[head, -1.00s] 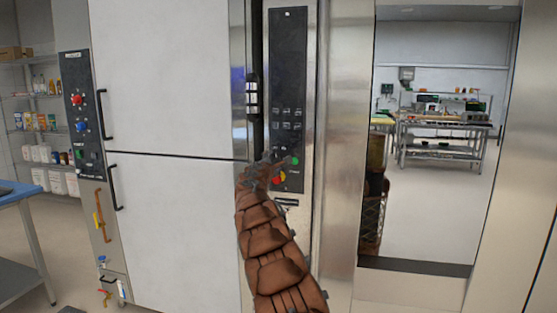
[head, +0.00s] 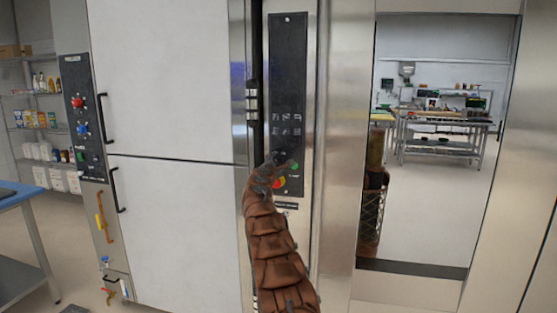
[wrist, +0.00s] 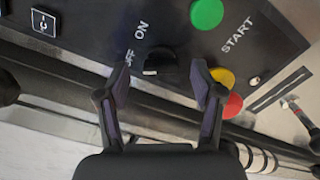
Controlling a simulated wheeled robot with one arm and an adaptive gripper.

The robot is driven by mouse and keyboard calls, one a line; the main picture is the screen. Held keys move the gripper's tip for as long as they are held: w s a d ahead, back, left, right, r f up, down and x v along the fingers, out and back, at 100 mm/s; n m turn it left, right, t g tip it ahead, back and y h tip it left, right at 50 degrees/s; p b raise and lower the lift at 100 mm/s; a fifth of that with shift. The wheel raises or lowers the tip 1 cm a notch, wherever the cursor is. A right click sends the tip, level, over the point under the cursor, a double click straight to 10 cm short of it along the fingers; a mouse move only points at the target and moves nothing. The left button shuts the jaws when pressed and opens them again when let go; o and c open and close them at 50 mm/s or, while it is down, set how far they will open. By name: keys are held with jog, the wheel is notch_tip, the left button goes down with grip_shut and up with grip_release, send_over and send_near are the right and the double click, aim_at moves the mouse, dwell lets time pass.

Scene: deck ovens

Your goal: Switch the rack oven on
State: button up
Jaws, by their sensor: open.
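The rack oven's tall black control panel (head: 287,75) is on the steel front right of the white doors. My gripper (head: 277,160) is at its lower part, partly covering the controls. In the wrist view a small black knob (wrist: 161,67) lies beside the ON and OFF labels. My open gripper (wrist: 156,82) has a finger on either side of the knob, with gaps showing; contact cannot be told. The knob's pale mark is small, so its setting is unclear.
A dark vertical bar with a steel latch (head: 252,102) runs left of the panel. Another control panel (head: 82,115) with red and blue knobs is at far left.

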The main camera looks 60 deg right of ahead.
jog(key=shift+r+p+x, duration=0.2)
jog(key=shift+p+x, duration=0.65)
jog(key=shift+p, duration=0.65)
jog(key=shift+d+f+p, duration=0.2)
jog(key=shift+p, duration=0.1)
jog(key=shift+c, duration=0.3)
